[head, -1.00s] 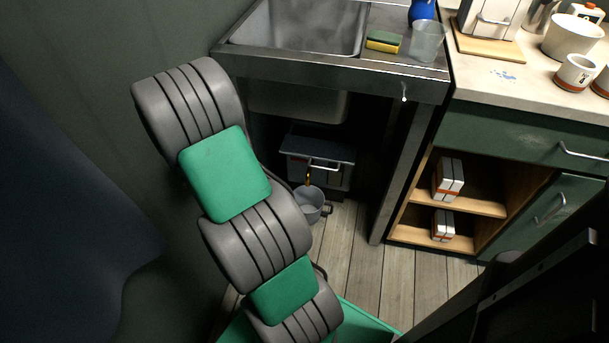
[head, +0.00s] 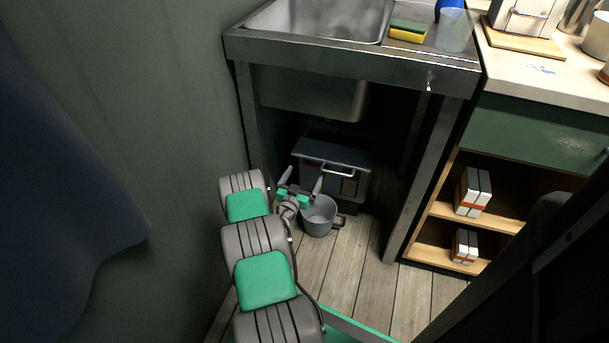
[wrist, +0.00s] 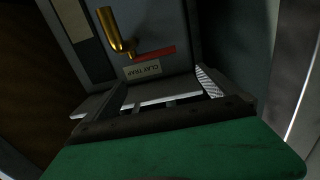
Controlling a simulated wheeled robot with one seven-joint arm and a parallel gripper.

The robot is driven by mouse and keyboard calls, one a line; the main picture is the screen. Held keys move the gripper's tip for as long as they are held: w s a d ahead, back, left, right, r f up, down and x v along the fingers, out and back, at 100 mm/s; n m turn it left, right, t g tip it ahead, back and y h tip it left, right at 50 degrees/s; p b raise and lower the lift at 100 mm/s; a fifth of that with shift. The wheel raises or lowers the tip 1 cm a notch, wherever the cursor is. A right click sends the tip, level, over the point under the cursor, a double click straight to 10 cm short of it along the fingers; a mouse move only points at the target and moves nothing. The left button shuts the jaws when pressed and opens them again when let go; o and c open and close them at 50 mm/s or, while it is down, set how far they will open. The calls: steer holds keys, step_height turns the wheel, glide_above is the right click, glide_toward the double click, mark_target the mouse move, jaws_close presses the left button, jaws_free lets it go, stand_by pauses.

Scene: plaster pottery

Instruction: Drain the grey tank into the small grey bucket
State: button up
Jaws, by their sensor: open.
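The grey tank (head: 318,150) stands on the floor under the sink, with a light handle on its front. The wrist view shows its front face (wrist: 165,30) close up, with a brass lever (wrist: 116,30), a red strip and a "CLAY TRAP" label. The small grey bucket (head: 320,217) stands upright on the floor in front of the tank; its inside looks empty from here. My gripper (head: 300,184) is open and empty, in front of the tank and just left of and above the bucket. In the wrist view its jaws (wrist: 164,85) are apart, with the lever beyond them.
The sink (head: 330,62) and its frame overhang the tank. A metal leg (head: 418,180) stands to the right, beside a shelf cabinet (head: 490,205) holding boxes. A wall is close on the left. The plank floor (head: 350,275) in front of the bucket is clear.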

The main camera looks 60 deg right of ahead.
mark_target(314, 166)
steer(key=d+f+b, duration=0.2)
steer(key=d+b, duration=0.1)
steer(key=d, duration=0.4)
steer(key=shift+w+f+n+t, duration=0.15)
steer(key=shift+f+n+t, duration=0.15)
steer(key=shift+f, duration=0.05)
steer(key=shift+c, duration=0.2)
steer(key=c, duration=1.8)
steer(key=shift+o, duration=0.2)
